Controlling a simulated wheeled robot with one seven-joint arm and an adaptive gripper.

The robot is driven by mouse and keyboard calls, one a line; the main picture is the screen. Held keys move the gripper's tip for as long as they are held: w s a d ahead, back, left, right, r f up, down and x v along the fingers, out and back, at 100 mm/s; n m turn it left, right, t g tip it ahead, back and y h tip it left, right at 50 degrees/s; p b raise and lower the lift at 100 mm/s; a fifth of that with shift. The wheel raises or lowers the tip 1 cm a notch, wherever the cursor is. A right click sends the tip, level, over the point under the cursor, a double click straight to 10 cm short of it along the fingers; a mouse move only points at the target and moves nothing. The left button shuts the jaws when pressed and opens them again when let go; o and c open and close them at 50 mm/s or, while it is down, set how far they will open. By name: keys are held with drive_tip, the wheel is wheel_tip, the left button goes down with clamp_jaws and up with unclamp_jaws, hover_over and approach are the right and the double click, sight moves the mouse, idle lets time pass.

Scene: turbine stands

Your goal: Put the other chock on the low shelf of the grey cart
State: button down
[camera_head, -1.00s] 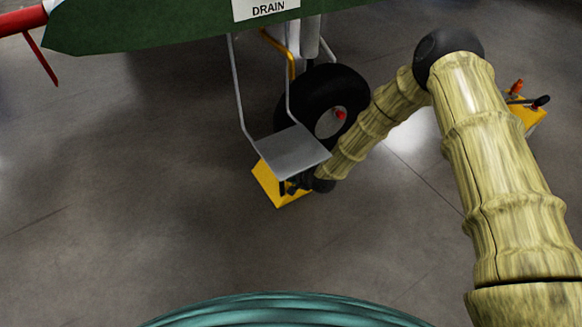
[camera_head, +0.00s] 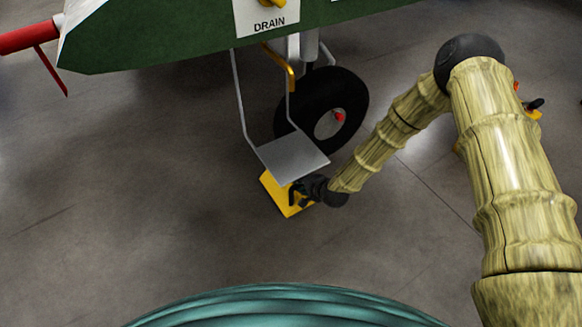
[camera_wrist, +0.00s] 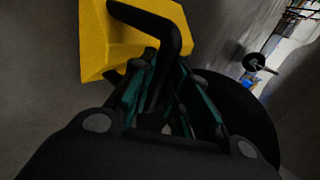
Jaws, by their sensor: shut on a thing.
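A yellow chock (camera_head: 282,200) with a black handle is below the grey step plate, beside the black wheel; the plate hides part of it. My gripper (camera_head: 302,191) is shut on this chock's handle. In the wrist view the yellow chock (camera_wrist: 125,40) and its bent black handle (camera_wrist: 165,22) are at the fingers of my gripper (camera_wrist: 165,65). Whether the chock is clear of the floor I cannot tell. A second yellow chock (camera_head: 535,114) is at the right, mostly hidden behind my arm. I cannot make out the grey cart.
The black wheel (camera_head: 292,112) stands behind the grey step plate (camera_head: 292,156), which hangs on thin rods close above my gripper. The green fuselage (camera_head: 170,42) is overhead, with a red bar (camera_head: 28,38) at the left. The floor at left and front is open.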

drive_tip(key=s+d+r+p, duration=0.3)
drive_tip(key=s+d+p, duration=0.3)
drive_tip(key=s, duration=0.4)
drive_tip(key=shift+s+d+r, duration=0.25)
drive_tip(key=shift+d+r, duration=0.1)
drive_tip(key=shift+d, duration=0.45)
idle(0.5)
